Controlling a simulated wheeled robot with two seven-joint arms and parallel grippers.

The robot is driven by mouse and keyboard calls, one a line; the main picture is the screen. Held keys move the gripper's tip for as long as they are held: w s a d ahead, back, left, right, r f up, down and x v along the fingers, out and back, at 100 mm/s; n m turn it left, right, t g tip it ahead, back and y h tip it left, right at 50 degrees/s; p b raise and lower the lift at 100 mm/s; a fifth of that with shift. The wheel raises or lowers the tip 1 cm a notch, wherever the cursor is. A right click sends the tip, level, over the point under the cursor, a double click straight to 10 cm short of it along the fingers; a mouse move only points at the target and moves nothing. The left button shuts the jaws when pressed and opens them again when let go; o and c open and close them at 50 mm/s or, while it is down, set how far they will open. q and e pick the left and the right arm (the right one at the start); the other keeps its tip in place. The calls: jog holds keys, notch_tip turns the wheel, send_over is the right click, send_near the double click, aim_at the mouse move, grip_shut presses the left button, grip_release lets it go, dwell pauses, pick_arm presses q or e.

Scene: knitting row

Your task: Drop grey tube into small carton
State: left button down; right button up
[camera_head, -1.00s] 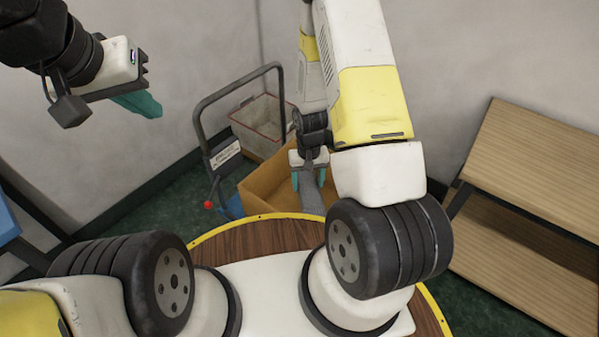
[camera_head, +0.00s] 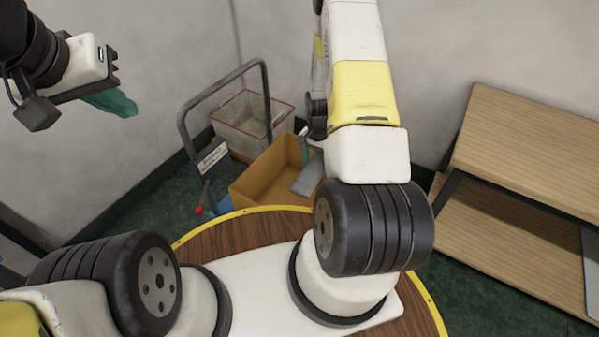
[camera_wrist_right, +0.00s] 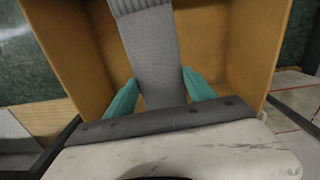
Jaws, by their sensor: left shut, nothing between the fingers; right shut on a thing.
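The grey ribbed tube (camera_head: 308,177) is tilted, over or inside the opening of the brown carton (camera_head: 258,190). My right gripper (camera_head: 304,150) is shut on the tube, and my right arm partly covers it in the head view. In the right wrist view the tube (camera_wrist_right: 150,50) lies between the teal fingers of the gripper (camera_wrist_right: 160,88), with carton walls (camera_wrist_right: 65,45) on both sides. I cannot tell whether the tube touches the carton. My left gripper (camera_head: 118,102) is shut and empty, high at the left.
A pale crate with a red rim (camera_head: 232,139) stands behind the carton. A grey cart handle (camera_head: 183,120) rises left of it. Wooden shelves (camera_head: 530,150) stand at the right. A round wooden top with a yellow edge (camera_head: 215,240) is in front.

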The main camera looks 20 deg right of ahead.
jog(key=shift+f, duration=0.3)
jog(key=o, duration=1.4)
notch_tip(320, 180, up, 8)
jog(key=shift+f, duration=0.1)
